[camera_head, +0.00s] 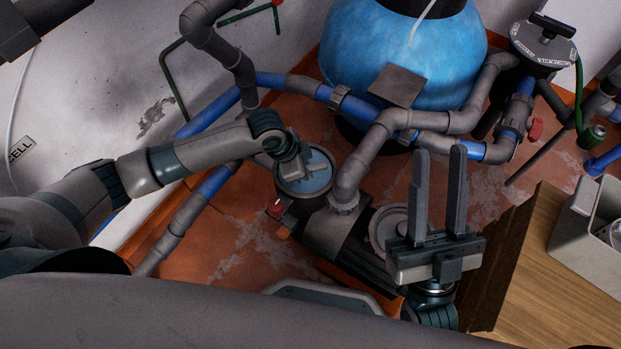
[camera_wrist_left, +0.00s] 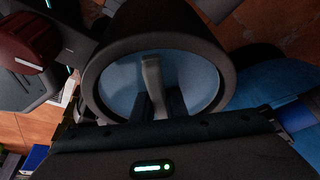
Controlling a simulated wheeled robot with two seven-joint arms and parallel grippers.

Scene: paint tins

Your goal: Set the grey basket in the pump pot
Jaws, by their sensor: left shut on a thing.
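The pump pot (camera_head: 303,186) is a dark round pot with a blue inside, at the front of the pump. In the left wrist view its dark rim (camera_wrist_left: 222,62) rings the blue. My left gripper (camera_head: 294,158) is over the pot. In the left wrist view its fingers (camera_wrist_left: 158,106) are shut on a pale grey bar, which looks like the handle of the grey basket (camera_wrist_left: 151,72). The basket's body cannot be made out, nor whether it is seated. My right gripper (camera_head: 440,150) is open and empty, fingers up, right of the pump.
Grey and blue pipes (camera_head: 350,172) rise close behind the pot. A blue tank (camera_head: 400,45) stands at the back. A red-handled valve (camera_head: 274,208) is left of the pot. A light grey bin (camera_head: 575,240) stands on a wooden surface (camera_head: 530,255) at right.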

